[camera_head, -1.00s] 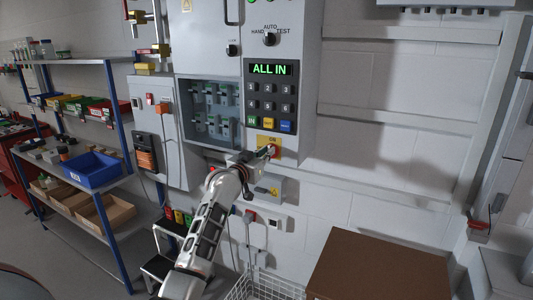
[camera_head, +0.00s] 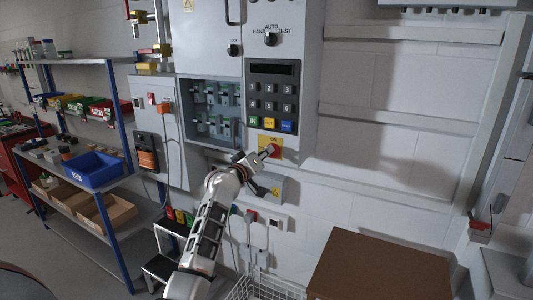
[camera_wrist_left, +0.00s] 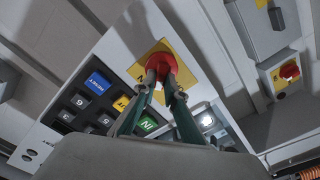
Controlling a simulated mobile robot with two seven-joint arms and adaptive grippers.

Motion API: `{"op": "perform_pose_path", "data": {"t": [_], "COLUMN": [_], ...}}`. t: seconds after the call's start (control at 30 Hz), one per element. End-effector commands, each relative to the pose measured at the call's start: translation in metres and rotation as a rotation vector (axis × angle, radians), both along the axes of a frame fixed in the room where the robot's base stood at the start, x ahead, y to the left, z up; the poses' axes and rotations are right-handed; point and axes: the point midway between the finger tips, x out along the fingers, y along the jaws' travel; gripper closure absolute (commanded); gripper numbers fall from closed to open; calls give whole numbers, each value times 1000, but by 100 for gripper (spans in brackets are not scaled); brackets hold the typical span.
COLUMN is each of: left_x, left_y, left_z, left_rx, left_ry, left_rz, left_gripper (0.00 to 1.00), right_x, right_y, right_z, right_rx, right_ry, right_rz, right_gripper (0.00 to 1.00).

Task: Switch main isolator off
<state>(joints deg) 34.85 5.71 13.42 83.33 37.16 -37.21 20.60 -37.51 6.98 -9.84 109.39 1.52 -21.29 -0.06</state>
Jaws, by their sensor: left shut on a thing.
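The main isolator is a red rotary knob on a yellow plate (camera_head: 264,141), low on the grey control panel (camera_head: 307,75) below the keypad. My left gripper (camera_head: 265,155) is at this knob and shut on it. In the left wrist view the two fingers (camera_wrist_left: 162,88) close on either side of the red knob (camera_wrist_left: 161,62), with the yellow plate (camera_wrist_left: 190,62) behind it. The panel's display (camera_head: 272,68) is dark. Lettering on the yellow plate is too small or covered to read. My right gripper is in neither view.
A grey box (camera_head: 270,188) sits just below the panel; the wrist view shows a second red knob (camera_wrist_left: 289,72) on yellow. A brown-topped table (camera_head: 380,265) and a wire basket (camera_head: 262,287) stand below. Shelves with a blue bin (camera_head: 93,170) are left.

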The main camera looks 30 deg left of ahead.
Motion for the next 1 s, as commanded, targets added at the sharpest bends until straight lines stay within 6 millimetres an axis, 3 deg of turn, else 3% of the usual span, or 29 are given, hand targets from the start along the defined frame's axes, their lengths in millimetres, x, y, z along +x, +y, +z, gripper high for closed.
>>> {"op": "perform_pose_path", "data": {"t": [0.6,1.0], "left_x": [0,0], "left_y": [3,4], "left_z": [-6,-9], "left_rx": [-580,-841], "left_ry": [1,1], "left_rz": [0,0], "left_gripper": [100,100], "right_x": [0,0], "right_y": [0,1], "right_z": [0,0], "right_rx": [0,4], "right_ry": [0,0], "right_rz": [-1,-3], "right_gripper": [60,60]}}
